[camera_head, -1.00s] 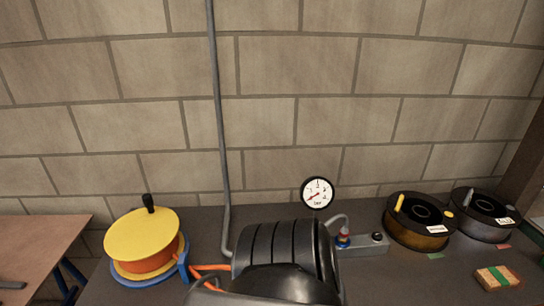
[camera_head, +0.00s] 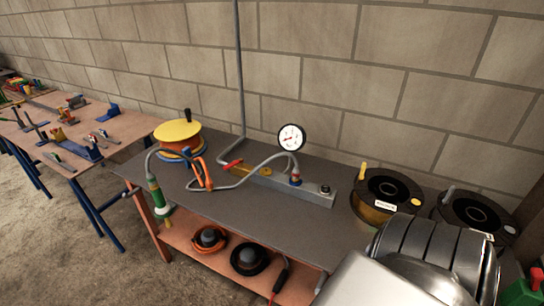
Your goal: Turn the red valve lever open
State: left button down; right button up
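The red valve lever (camera_head: 232,165) sits at the left end of a grey manifold block (camera_head: 318,198) on the dark workbench. A round white pressure gauge (camera_head: 292,137) stands upright behind the block. A grey hose (camera_head: 253,172) loops over the bench near the lever, and a yellow part (camera_head: 262,171) is beside it on the block. One of my ribbed grey arm links fills the lower right of the view, well away from the lever. Neither gripper's fingers are visible.
A yellow-topped orange cable reel (camera_head: 179,138) stands at the back left of the bench. Two dark spools (camera_head: 385,196) are at the right. A green-and-white bottle-like fitting (camera_head: 157,196) hangs at the left edge. Bench front centre (camera_head: 270,215) is clear.

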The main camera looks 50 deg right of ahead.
aim_at(240, 161)
jog(key=k, duration=0.5)
jog(key=z, duration=1.85)
jog(key=i, duration=0.5)
jog(key=z, duration=0.1)
